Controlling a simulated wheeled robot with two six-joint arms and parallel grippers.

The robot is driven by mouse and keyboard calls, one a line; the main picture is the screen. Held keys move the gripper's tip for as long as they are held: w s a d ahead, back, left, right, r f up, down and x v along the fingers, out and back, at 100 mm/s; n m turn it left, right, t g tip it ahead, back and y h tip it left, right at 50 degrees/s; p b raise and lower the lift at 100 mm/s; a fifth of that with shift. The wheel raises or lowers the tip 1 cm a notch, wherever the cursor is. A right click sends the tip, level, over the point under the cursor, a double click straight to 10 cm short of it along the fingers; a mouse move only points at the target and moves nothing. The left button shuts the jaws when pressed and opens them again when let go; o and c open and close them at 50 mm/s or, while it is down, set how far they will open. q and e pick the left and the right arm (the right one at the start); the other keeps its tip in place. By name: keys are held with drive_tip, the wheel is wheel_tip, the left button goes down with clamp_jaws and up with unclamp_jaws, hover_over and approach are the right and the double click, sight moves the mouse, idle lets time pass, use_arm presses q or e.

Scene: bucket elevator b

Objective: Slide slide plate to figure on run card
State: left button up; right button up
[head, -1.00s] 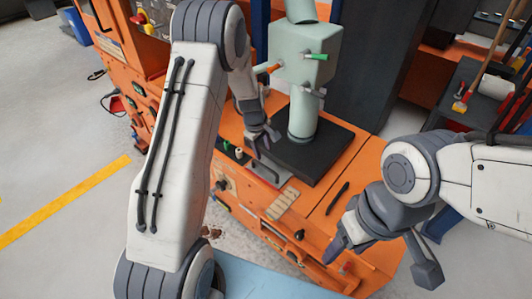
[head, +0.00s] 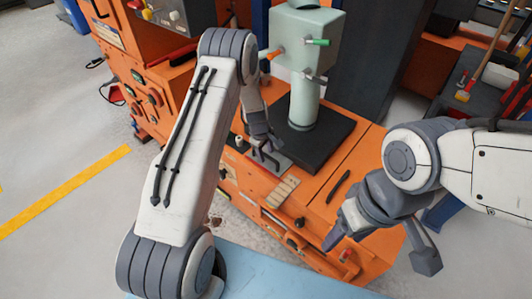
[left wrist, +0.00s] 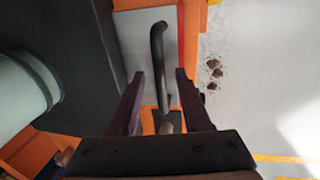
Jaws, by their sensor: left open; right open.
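The slide plate (left wrist: 133,45) is a flat grey metal plate with a dark bar handle (left wrist: 157,60), seen in the left wrist view. In the head view, part of the plate (head: 283,163) shows beside the dark square base on the orange machine. My left gripper (head: 266,152) is open over the handle. In the left wrist view its two fingers (left wrist: 160,76) stand either side of the handle, apart from it. My right gripper (head: 336,238) is open, low at the right near the machine's front edge. I cannot make out a run card or its figure.
A pale green column (head: 304,100) with coloured-handled levers rises from the dark base (head: 335,135) close to my left gripper. A beige slatted piece (head: 281,192) and a black bar (head: 338,186) lie on the orange top. A dark cabinet stands behind.

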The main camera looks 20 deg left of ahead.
use_arm(q)
clamp_jaws()
idle(1.3)
drive_tip(key=shift+s, duration=0.1)
